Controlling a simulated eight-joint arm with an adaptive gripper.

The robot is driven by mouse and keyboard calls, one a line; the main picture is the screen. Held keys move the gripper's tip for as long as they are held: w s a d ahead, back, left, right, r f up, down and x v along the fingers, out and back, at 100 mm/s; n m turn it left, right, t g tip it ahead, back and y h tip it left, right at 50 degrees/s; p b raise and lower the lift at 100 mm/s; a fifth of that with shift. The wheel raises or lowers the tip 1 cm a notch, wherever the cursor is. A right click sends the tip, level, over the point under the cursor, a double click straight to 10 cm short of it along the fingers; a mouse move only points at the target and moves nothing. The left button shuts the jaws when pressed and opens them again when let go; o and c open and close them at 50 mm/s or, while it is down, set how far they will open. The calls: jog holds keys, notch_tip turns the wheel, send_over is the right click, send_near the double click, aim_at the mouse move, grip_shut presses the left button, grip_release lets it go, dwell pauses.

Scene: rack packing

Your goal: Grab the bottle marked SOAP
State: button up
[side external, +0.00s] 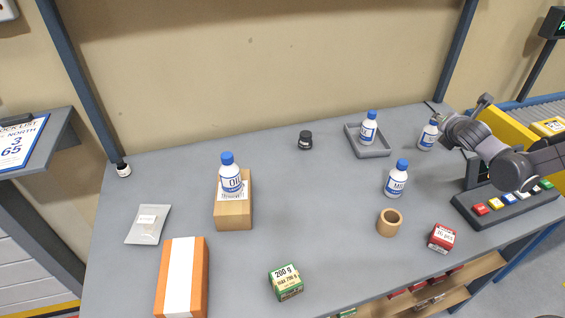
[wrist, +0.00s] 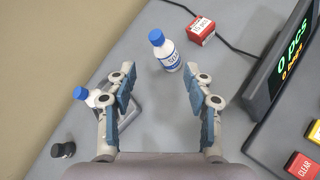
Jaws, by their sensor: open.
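A white bottle with a blue cap (wrist: 168,55) stands upright on the table, ahead of and between my open fingers in the wrist view. Its label seems to start with S, but I cannot read it surely. It appears to be the bottle (side external: 428,136) beside my gripper (side external: 440,118) in the side view. My gripper (wrist: 158,92) is open and empty, with the bottle apart from its fingertips. Similar bottles stand in the grey tray (side external: 376,154), on the front table (side external: 396,184) with a label like MILK, and on a wooden block, marked OIL (side external: 231,180).
A red box (wrist: 201,31) lies beyond the bottle. A dark display (wrist: 285,60) and a button panel (side external: 505,206) are close on the right. A black jar (side external: 305,141), a wooden ring (side external: 389,224) and another red box (side external: 441,239) stand on the table.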

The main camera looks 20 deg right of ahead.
aim_at(430, 133)
jog(key=shift+w+d+f+n+h, duration=0.2)
jog(key=shift+w+d+f+n, duration=0.65)
jog(key=shift+w+d+f, duration=0.7)
jog(key=shift+w+d+f+n+h, duration=0.2)
jog(key=shift+w+d+f+n, duration=0.7)
jog(key=shift+w, duration=1.1)
jog(key=shift+w+d+f+n+h, duration=0.2)
jog(key=shift+w+d+f+n, duration=0.55)
jog(key=shift+w+d+f, duration=0.8)
jog(key=shift+w+a+r, duration=0.25)
jog(key=shift+r, duration=0.15)
jog(key=shift+t, duration=0.3)
grip_shut()
